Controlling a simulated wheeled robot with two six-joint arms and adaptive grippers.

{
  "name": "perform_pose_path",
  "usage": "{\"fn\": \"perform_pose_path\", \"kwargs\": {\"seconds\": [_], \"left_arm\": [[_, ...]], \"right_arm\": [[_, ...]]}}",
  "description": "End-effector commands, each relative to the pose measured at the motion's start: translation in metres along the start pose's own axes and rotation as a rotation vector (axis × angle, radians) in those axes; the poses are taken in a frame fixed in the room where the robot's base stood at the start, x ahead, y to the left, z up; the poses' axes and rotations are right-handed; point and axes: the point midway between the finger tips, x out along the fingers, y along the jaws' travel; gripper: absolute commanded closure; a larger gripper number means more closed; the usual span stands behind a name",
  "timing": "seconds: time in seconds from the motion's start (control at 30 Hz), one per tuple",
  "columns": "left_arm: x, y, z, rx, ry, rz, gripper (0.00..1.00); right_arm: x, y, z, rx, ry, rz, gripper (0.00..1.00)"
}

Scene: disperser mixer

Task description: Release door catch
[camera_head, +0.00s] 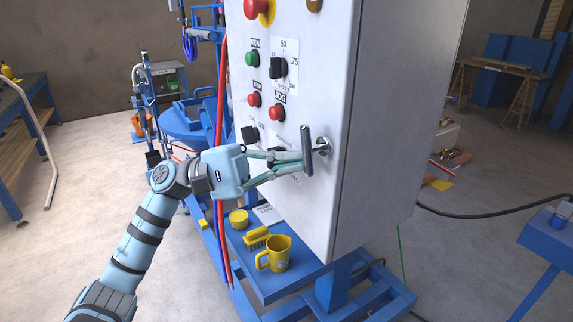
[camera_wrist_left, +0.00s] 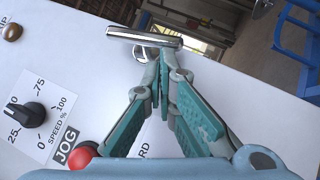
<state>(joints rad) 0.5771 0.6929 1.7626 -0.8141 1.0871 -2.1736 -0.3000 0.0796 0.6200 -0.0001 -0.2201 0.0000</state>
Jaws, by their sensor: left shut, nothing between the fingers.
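The door catch is a shiny metal handle (camera_head: 307,150) on a round boss near the right edge of the grey control cabinet door (camera_head: 300,215). In the left wrist view, the bar of the handle (camera_wrist_left: 142,36) lies just beyond my fingertips, with its round base behind it. My left gripper (camera_head: 302,163) is shut and empty, its teal fingertips together at the handle. In the left wrist view, the closed fingertips (camera_wrist_left: 164,62) are just below the bar; I cannot tell whether they touch it. The door looks closed. My right gripper is in neither view.
Run, stop and jog buttons and a speed dial (camera_head: 278,67) are on the door left of the handle. A yellow jug (camera_head: 275,254) and brush (camera_head: 256,238) sit on the blue shelf below. A red hose (camera_head: 221,150) hangs left of the cabinet.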

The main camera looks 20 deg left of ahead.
Motion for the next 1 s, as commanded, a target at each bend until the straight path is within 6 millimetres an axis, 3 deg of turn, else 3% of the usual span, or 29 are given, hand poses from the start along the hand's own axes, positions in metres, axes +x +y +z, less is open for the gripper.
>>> {"fn": "perform_pose_path", "kwargs": {"seconds": [0.03, 0.3, 1.0], "left_arm": [[-0.002, -0.005, -0.001, -0.011, 0.0, 0.011, 1.0], [-0.001, -0.005, -0.001, -0.065, 0.003, 0.067, 1.0], [0.001, -0.004, -0.001, -0.087, 0.002, 0.088, 1.0]], "right_arm": [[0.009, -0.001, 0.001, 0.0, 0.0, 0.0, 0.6], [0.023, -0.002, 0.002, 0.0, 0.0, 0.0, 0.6], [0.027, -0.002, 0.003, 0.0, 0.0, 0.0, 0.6]]}}
